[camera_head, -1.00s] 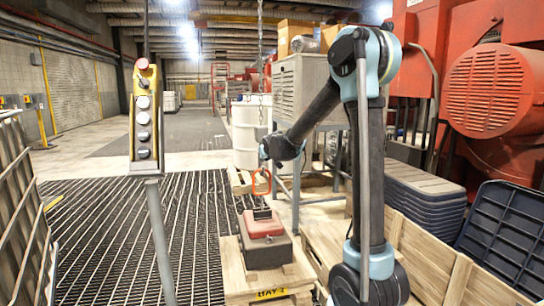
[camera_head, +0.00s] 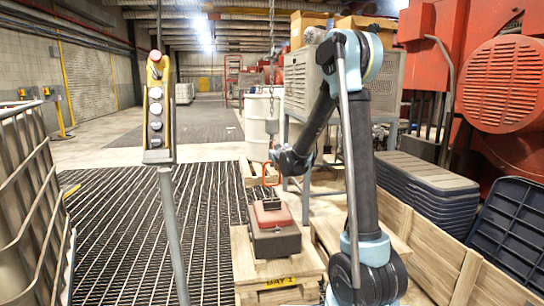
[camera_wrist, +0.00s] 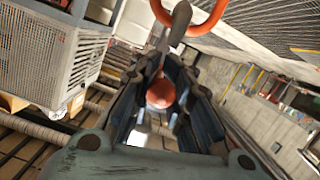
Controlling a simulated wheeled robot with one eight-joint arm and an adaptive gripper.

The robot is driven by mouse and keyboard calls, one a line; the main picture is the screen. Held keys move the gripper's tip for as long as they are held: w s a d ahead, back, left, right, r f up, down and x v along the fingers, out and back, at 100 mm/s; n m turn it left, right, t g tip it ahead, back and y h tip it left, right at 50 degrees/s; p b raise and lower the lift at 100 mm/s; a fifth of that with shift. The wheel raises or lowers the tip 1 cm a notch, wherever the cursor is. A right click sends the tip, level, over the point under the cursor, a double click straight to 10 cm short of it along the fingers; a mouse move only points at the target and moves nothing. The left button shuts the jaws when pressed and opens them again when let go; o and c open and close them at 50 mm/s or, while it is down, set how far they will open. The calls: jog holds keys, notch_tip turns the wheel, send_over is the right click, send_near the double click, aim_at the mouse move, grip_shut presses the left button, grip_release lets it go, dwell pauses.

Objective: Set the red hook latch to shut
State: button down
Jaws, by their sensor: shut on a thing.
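The red-orange hook (camera_head: 271,174) hangs on a chain above a red and dark box in the head view. In the wrist view its curved body (camera_wrist: 205,24) crosses the top. A grey lever (camera_wrist: 179,22) runs from the hook area down to a round red knob (camera_wrist: 161,93) between my fingers. My gripper (camera_wrist: 163,82) is closed around the knob. In the head view my gripper (camera_head: 272,157) is at the hook's upper part, which it partly hides. I cannot tell the latch's exact angle.
The red and dark box (camera_head: 272,240) stands on a wooden crate (camera_head: 290,268) below the hook. A yellow control pendant (camera_head: 158,108) on a post stands left. A white drum (camera_head: 258,128) and a grey cabinet (camera_head: 298,84) are behind. Wooden bins and dark trays (camera_head: 425,190) lie right.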

jog(key=shift+w+f, duration=0.1)
jog(key=shift+w, duration=0.15)
dwell(0.3)
jog(key=c, duration=1.5)
grip_release()
jog(key=shift+o, duration=0.2)
jog(key=shift+s, duration=0.1)
jog(key=v, duration=1.1)
jog(key=shift+s, duration=0.35)
